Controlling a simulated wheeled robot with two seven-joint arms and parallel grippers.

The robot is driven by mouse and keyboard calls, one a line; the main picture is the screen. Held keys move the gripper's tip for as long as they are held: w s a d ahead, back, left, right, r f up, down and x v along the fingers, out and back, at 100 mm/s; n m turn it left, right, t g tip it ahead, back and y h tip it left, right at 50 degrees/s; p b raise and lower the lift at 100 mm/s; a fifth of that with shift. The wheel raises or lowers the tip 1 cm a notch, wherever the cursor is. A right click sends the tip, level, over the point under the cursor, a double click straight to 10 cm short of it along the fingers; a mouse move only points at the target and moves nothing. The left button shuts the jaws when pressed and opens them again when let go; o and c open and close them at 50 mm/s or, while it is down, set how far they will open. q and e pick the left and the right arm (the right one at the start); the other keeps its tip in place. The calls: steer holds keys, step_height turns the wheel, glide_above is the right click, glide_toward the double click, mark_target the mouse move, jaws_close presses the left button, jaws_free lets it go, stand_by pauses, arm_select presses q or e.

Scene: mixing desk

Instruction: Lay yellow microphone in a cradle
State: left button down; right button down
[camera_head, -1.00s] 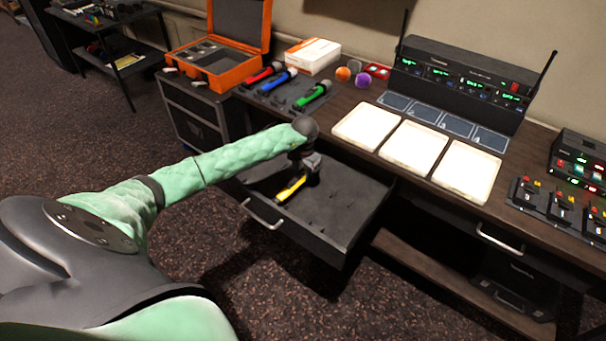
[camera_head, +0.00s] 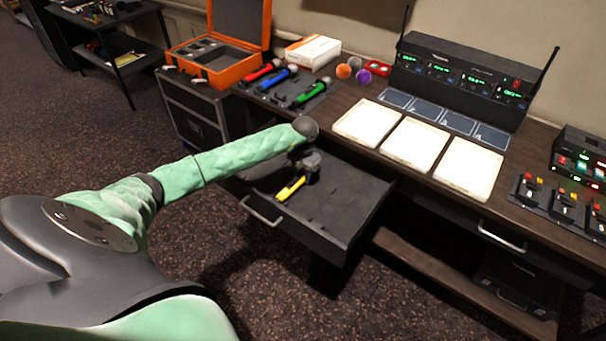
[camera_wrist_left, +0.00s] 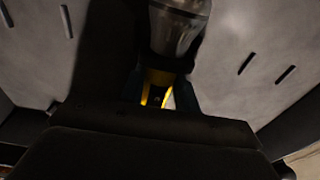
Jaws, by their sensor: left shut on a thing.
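The yellow microphone (camera_head: 291,187) is in the open drawer (camera_head: 345,222). My left gripper (camera_head: 304,172) reaches down into the drawer and is shut on it. In the left wrist view, a strip of its yellow body (camera_wrist_left: 153,87) shows between the fingers, with a rounded metallic end (camera_wrist_left: 180,25) beyond. The dark gripper hides much of it, and I cannot tell whether it touches the drawer floor. On the desk, a dark cradle rack (camera_head: 296,101) holds the red (camera_head: 262,71), blue (camera_head: 279,80) and green (camera_head: 312,92) microphones. My right gripper is not in view.
An orange case (camera_head: 215,62) stands open left of the rack. A white box (camera_head: 313,52) and small coloured balls (camera_head: 363,77) sit behind it. Pale trays (camera_head: 415,143) lie along the desk, before a receiver with antennas (camera_head: 460,80). The drawer's front half is clear.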

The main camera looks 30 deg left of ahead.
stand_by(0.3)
arm_select(q)
steer(key=c, duration=0.6)
jaws_free()
steer(key=shift+o, duration=0.2)
steer(key=shift+r, duration=0.15)
steer(key=shift+r+p, duration=1.4)
steer(key=shift+r, duration=1.95)
